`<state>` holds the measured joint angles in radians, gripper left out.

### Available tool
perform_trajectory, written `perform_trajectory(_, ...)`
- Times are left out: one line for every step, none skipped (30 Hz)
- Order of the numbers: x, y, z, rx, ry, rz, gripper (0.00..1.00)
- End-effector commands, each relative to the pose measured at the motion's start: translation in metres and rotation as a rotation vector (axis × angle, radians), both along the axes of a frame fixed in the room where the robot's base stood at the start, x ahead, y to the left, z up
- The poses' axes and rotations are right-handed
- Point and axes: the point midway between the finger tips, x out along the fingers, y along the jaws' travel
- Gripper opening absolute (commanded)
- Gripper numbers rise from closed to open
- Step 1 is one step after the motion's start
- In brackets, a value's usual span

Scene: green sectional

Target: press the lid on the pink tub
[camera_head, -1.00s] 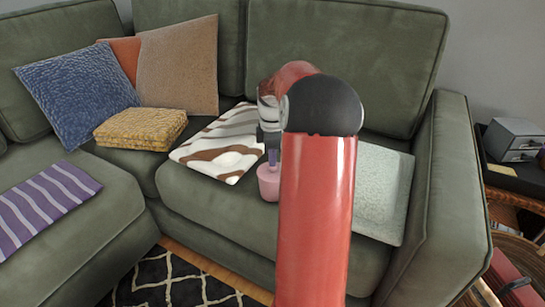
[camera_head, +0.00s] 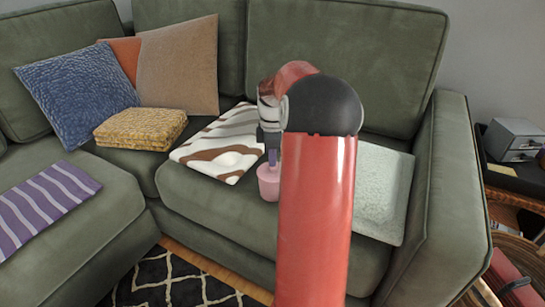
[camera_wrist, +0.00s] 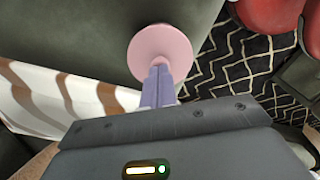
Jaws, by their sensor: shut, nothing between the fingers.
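The pink tub (camera_head: 268,186) stands upright on the green sofa seat, beside the brown and white striped cloth. In the wrist view its round pink top (camera_wrist: 160,52) shows at the upper middle, a flat disc with a paler spot near its centre. I cannot tell the lid's edge from the tub. My gripper (camera_head: 272,158) points down over the tub, with its purple fingers shut and empty. In the wrist view the fingertips (camera_wrist: 159,72) overlap the near part of the pink top. They look at or very close to it, but I cannot tell whether they touch. My red arm hides the area right of the tub.
The striped cloth (camera_head: 213,153) lies left of the tub and a pale textured cushion or cloth (camera_head: 383,195) lies to the right. A folded yellow cloth (camera_head: 141,129) and cushions (camera_head: 77,92) are further left. The seat (camera_head: 215,215) in front of the tub is clear.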

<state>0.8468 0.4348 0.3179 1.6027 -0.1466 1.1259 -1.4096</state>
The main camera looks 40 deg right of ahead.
Motion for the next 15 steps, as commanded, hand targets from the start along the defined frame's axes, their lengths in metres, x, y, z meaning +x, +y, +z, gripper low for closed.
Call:
perform_trajectory(-0.002,0.001,-0.006,0.009,0.011,0.000,0.00)
perform_trajectory(-0.002,0.001,-0.006,0.009,0.011,0.000,0.00)
perform_trajectory(-0.002,0.001,-0.006,0.009,0.011,0.000,0.00)
perform_trajectory(-0.002,0.001,-0.006,0.009,0.011,0.000,0.00)
perform_trajectory(-0.002,0.001,-0.005,0.009,0.011,0.000,0.00)
perform_trajectory(-0.002,0.001,-0.004,0.009,0.011,0.000,0.00)
perform_trajectory(-0.002,0.001,-0.002,0.008,0.010,0.000,0.00)
perform_trajectory(-0.002,0.001,0.000,0.008,0.010,0.000,0.00)
perform_trajectory(-0.002,0.001,0.003,0.008,0.010,0.000,0.00)
perform_trajectory(-0.002,0.001,0.005,0.007,0.010,0.000,0.00)
perform_trajectory(-0.002,0.001,0.008,0.007,0.010,0.000,0.00)
perform_trajectory(-0.001,0.001,0.011,0.006,0.008,0.001,0.00)
perform_trajectory(-0.001,0.001,0.013,0.005,0.007,0.001,0.00)
perform_trajectory(-0.001,0.001,0.015,0.005,0.007,0.001,0.00)
perform_trajectory(-0.001,0.001,0.018,0.005,0.006,0.001,0.00)
